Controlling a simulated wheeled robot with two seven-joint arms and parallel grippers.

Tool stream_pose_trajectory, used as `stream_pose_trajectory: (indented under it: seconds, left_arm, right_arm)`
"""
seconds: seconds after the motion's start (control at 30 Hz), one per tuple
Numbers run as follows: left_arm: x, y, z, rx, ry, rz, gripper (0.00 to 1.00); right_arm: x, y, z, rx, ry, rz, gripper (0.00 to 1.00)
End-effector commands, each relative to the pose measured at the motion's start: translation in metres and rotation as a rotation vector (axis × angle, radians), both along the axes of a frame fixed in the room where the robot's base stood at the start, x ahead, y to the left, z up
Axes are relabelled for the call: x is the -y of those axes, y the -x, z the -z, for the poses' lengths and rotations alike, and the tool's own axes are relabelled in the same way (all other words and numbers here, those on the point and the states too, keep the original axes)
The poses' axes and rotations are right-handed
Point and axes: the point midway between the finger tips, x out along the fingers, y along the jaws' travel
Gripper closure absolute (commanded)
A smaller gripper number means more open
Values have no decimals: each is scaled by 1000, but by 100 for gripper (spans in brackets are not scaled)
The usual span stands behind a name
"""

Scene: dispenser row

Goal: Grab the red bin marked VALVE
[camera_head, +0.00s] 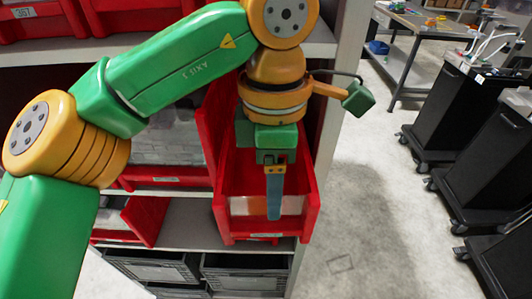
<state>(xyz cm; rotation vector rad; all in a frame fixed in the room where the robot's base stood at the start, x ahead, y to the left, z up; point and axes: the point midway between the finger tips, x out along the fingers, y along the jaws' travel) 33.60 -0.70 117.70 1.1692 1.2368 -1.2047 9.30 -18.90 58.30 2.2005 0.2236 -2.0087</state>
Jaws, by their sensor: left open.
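A red bin (223,226) stands at the right end of the middle shelf, with a small pale label on its lower front edge that is too small to read. I cannot tell whether it is the one marked VALVE. My left gripper (275,210) hangs pointing down in front of this bin and covers part of its inside. I see its jaws edge-on as one blue-grey finger; they are open, and nothing shows between them. I cannot tell whether the finger touches the bin. My right gripper is out of view.
Another red bin (148,222) stands to the left on the same shelf, and red bins (30,22) fill the upper shelf. Dark grey crates (245,281) sit below. Right of the rack is open floor (365,225), then black wheeled cabinets (470,110) and a workbench.

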Motion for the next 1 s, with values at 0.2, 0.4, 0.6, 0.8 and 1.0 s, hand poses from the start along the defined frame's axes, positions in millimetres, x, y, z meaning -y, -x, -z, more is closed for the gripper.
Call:
stream_pose_trajectory:
  seconds: [0.2,0.4,0.6,0.8,1.0]
  left_arm:
    - [-1,0,28,16,-13,1,34]
    - [-9,6,59,13,-12,3,34]
    - [-8,6,82,15,-8,1,34]
    - [-8,6,82,15,-7,1,45]
    - [-8,6,82,15,-8,1,99]
  right_arm:
    - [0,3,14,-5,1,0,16]
    - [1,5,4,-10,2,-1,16]
    - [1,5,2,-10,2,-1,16]
    - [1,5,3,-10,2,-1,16]
    - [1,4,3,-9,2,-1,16]
